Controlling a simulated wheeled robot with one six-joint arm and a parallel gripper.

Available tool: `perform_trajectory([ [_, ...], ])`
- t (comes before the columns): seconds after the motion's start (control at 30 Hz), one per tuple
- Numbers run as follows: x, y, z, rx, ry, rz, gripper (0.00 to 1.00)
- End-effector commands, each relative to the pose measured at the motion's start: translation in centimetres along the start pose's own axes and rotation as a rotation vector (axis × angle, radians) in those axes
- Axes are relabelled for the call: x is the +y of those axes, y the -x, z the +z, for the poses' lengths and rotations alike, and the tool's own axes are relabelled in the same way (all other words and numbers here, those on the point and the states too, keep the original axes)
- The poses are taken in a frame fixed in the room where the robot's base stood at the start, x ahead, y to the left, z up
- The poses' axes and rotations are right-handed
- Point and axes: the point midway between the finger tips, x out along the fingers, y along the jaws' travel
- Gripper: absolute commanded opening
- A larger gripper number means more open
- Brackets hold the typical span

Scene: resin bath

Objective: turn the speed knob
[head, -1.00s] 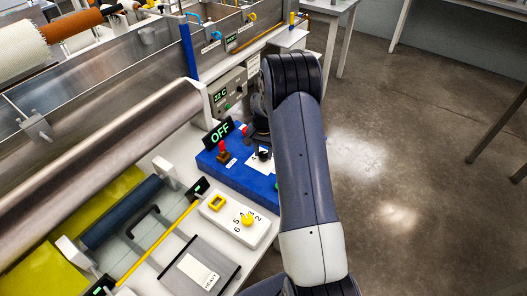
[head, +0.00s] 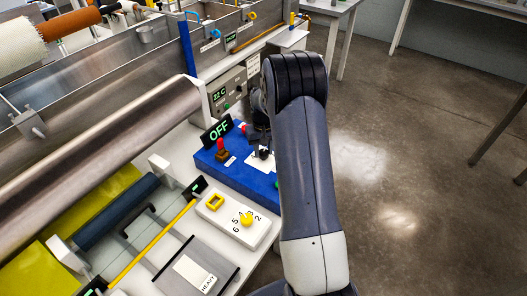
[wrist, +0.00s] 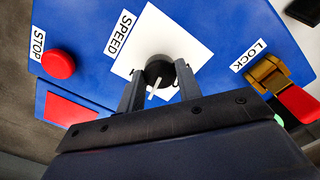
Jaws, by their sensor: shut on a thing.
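The speed knob (wrist: 158,70) is black with a white pointer line and sits on a white dial plate (wrist: 150,32) beside the SPEED label in the wrist view. My gripper (wrist: 158,82) is shut on the knob, one finger at each side. The plate's lower part and its scale are largely hidden by my gripper. In the head view the knob (head: 263,154) shows on the blue control box (head: 240,172), with my gripper (head: 260,143) over it. The display (head: 218,131) reads OFF.
A red STOP button (wrist: 60,64) lies left of the knob in the wrist view. A brass LOCK part with a red handle (wrist: 298,102) lies to the right. In the head view a white panel with a yellow knob (head: 246,219) stands nearer.

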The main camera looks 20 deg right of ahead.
Motion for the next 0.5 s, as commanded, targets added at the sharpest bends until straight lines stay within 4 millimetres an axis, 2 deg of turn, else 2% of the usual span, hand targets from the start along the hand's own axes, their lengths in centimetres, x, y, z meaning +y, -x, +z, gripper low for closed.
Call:
perform_trajectory([
  [0.2, 0.00, -0.01, -0.03, 0.001, 0.097, 0.000, 0.11],
  [0.5, 0.01, 0.05, -0.04, 0.002, 0.143, 0.000, 0.11],
])
